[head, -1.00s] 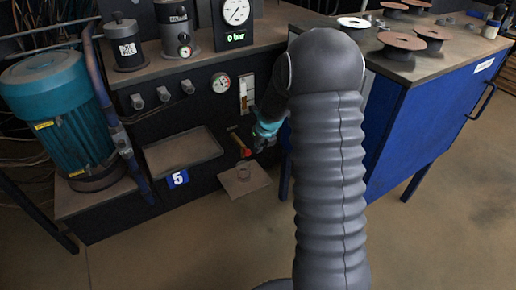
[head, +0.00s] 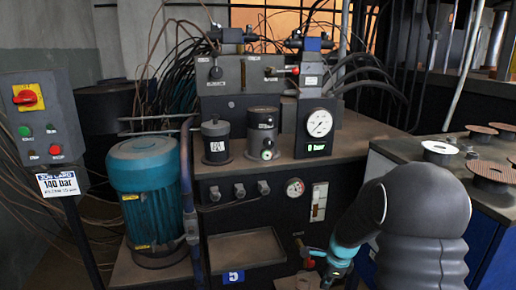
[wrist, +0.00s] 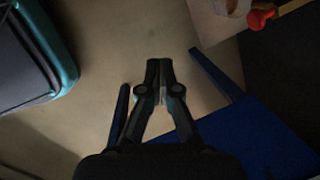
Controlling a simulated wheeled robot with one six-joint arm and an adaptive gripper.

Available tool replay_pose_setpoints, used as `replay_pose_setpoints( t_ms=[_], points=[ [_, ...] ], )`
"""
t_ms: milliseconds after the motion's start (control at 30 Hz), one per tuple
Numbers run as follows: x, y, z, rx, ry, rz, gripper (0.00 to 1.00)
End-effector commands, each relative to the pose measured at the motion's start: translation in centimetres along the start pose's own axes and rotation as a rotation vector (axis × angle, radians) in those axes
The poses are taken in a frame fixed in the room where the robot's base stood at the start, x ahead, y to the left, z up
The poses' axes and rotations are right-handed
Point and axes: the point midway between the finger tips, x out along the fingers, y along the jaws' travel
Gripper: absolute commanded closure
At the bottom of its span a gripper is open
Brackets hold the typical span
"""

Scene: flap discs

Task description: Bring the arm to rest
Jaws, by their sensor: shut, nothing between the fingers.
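My arm, in a dark grey ribbed sleeve, stands at the lower right of the head view and bends over towards the hydraulic unit. Its teal wrist part shows low beside the unit's front; the fingers are not clear there. In the wrist view my gripper (wrist: 160,68) is shut, its two black fingertips together with nothing between them. It points over bare brown floor (wrist: 115,60) and touches nothing that I can see.
The hydraulic unit's drip tray (head: 245,248) and a red-handled valve (wrist: 262,18) are close to my wrist. A teal motor (head: 147,195) and a control box (head: 40,118) stand at left.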

Motion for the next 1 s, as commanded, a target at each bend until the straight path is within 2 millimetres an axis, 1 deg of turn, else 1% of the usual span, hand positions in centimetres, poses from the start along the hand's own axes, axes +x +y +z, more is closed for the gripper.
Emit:
replay_pose_setpoints(
  t_ms=[33, 167, 300, 500, 600, 800, 900, 1000],
  points=[
    [-1.0, 1.1, 0.2, -0.11, 0.002, 0.013, 1.0],
    [-3.6, 3.9, 0.6, -0.423, 0.008, 0.042, 1.0],
    [-7.3, 7.3, 1.1, -0.767, 0.014, 0.061, 1.0],
    [-12.2, 12.1, 1.7, -1.179, 0.037, 0.068, 1.0],
    [-14.4, 14.3, 1.9, -1.343, 0.055, 0.066, 1.0],
    [-18.1, 18.6, 2.2, -1.593, 0.11, 0.046, 1.0],
    [-19.6, 20.5, 2.2, -1.674, 0.147, 0.027, 1.0],
    [-21.1, 22.3, 2.3, -1.717, 0.189, -0.004, 1.0]
  ],
)
